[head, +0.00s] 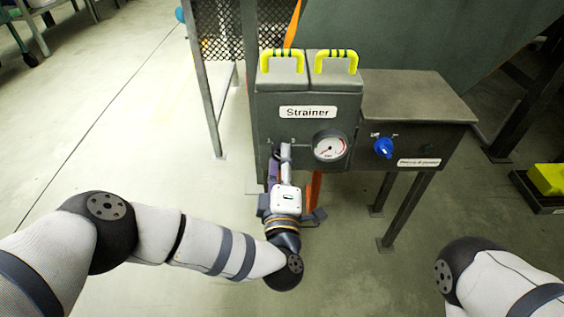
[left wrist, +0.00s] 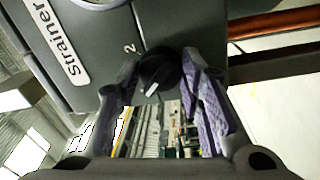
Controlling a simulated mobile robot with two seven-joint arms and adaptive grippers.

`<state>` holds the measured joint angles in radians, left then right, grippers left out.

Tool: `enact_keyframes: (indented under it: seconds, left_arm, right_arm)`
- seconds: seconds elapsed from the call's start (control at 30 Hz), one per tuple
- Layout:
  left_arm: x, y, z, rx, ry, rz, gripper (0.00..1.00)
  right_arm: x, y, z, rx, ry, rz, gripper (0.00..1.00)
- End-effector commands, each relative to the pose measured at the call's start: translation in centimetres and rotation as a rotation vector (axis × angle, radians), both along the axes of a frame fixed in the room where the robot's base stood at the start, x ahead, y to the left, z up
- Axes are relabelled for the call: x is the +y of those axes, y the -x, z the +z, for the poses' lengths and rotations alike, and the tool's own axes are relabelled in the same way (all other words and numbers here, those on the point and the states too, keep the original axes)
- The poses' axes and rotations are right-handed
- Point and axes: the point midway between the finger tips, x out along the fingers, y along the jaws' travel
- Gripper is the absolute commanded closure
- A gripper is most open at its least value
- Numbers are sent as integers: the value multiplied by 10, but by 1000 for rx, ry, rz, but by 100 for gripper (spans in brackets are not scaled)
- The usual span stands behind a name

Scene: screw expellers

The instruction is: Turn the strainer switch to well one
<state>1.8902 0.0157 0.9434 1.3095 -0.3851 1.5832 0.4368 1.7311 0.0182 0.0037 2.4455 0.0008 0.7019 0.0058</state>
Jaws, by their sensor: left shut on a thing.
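The grey strainer box (head: 307,113) carries a "Strainer" label and a round gauge (head: 330,147). My left gripper (head: 279,152) is at the lower left of its front face. In the left wrist view the strainer switch (left wrist: 160,68) is a round black knob with a short white mark. The fingers of my left gripper (left wrist: 166,75) are shut on it from both sides. A white "2" (left wrist: 129,48) shows on the panel beside the knob; no "1" can be made out. In the head view the gripper hides the knob. My right gripper is out of view.
Two yellow handles (head: 333,61) sit on top of the strainer box. A grey side box (head: 415,107) to the right carries a blue knob (head: 384,147). Metal legs stand below. The floor at left is clear.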

Motion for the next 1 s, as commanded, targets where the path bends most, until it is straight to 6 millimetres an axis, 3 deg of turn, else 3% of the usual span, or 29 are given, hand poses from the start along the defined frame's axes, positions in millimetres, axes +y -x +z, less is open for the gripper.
enact_keyframes:
  seconds: [0.7, 0.73, 0.8, 1.0]
  left_arm:
    - [-1, 0, 0, 1, 63, -2, 94]
    - [-1, 0, 0, 1, 63, -2, 59]
    - [-1, 0, 0, 1, 62, -2, 45]
    - [-1, 0, 0, 0, 62, -1, 45]
  right_arm:
    - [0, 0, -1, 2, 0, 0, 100]
    - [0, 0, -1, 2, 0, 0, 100]
    - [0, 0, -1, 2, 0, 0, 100]
    - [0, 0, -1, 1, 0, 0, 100]
